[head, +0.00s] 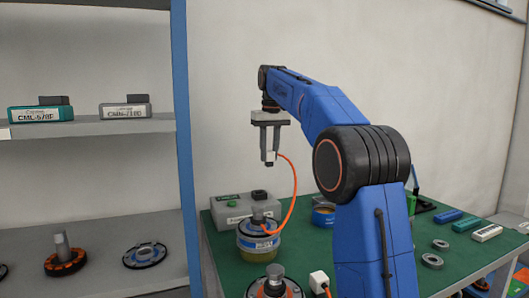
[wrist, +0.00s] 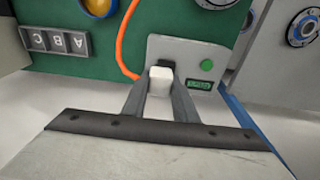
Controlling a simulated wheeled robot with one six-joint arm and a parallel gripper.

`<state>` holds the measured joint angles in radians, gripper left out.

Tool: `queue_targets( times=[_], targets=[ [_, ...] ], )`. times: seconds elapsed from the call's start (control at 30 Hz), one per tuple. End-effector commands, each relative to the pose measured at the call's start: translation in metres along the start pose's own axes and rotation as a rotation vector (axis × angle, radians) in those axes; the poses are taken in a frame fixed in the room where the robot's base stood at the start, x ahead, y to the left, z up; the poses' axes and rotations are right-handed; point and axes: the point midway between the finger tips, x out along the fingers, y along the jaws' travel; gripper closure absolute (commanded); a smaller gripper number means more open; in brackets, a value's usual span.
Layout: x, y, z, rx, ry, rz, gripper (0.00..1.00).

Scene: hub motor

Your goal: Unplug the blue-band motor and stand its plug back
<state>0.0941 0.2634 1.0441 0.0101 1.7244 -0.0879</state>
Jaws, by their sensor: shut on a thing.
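My gripper (head: 269,160) is shut on a white plug (head: 271,156), above the table. The plug shows between the fingers in the wrist view (wrist: 160,78). An orange cable (head: 294,195) loops from the plug down to a motor with a blue band (head: 258,241), which stands upright on a yellowish base. A grey box (head: 228,212) with a black socket on top (head: 260,195) stands behind the motor, below the gripper. In the wrist view the plug overlaps the box (wrist: 185,50) and partly covers its dark socket; the plug's tip is hidden. A grey block marked A, B, C (wrist: 55,41) lies on the table.
Another motor (head: 273,287) and a second white plug (head: 319,281) are at the table's front. A shelf (head: 100,127) with labelled boxes and motor parts stands left, behind a blue post (head: 184,130). Grey rings (head: 432,261) and small bars (head: 448,216) lie right.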

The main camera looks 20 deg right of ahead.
Motion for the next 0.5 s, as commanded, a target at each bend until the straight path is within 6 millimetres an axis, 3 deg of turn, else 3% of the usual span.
queue_targets(
  times=[0.5],
  targets=[
    [-0.006,0.019,0.047,0.001,0.001,0.0,1.0]
  ],
)
